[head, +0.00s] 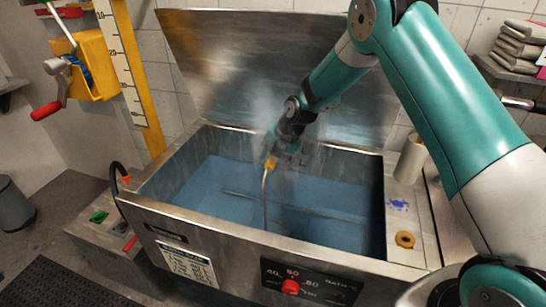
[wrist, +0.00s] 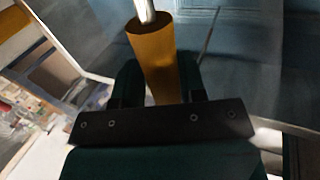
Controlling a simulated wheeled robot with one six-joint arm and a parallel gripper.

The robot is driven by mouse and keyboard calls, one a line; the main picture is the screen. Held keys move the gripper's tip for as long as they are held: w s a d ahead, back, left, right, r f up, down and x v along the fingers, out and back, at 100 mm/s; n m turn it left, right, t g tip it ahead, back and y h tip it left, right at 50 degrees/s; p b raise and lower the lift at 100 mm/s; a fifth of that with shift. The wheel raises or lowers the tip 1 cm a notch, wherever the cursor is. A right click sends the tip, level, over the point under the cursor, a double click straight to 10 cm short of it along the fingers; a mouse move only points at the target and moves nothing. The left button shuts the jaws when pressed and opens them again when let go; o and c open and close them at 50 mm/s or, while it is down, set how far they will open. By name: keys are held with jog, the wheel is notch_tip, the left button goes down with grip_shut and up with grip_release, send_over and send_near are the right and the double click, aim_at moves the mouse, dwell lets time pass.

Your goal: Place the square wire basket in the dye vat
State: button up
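The dye vat (head: 235,250) is a steel tank with its lid (head: 215,75) raised and blue liquid (head: 205,185) inside. My gripper (head: 274,156) is over the middle of the vat, amid steam. It is shut on an orange handle grip (head: 271,163). A thin pale rod (head: 265,195) runs from the grip down to the liquid. In the wrist view, the orange grip (wrist: 155,55) sits between the fingers of my gripper (wrist: 158,88), with a metal rod beyond it. The square wire basket's body cannot be made out; a dark patch shows in the liquid below the rod.
The vat's walls and raised lid surround my gripper. A thin bar (head: 300,208) crosses the liquid. A red knob (head: 290,286) is on the front panel. A white cylinder (head: 411,158) and a brown ring (head: 404,239) are at the right. A yellow crank unit (head: 88,65) hangs at the left.

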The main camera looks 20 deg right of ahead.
jog(key=shift+o, duration=0.9)
jog(key=shift+r+p, duration=0.65)
jog(key=shift+p, duration=0.05)
jog(key=b+v, duration=0.4)
jog(key=v, duration=0.7)
jog(key=s+a+r+m+g, duration=0.1)
jog(key=s+a+r+m, duration=0.35)
jog(key=s, duration=0.25)
jog(key=s+a+r+m, duration=0.3)
jog(key=s+m, duration=0.2)
jog(key=s, duration=0.3)
jog(key=s+a+r+m+g, duration=0.1)
jog(key=s+m, duration=1.1)
jog(key=s, duration=0.7)
jog(key=shift+s+a+g, duration=0.25)
jog(key=shift+s+g, duration=0.05)
jog(key=shift+g, duration=0.1)
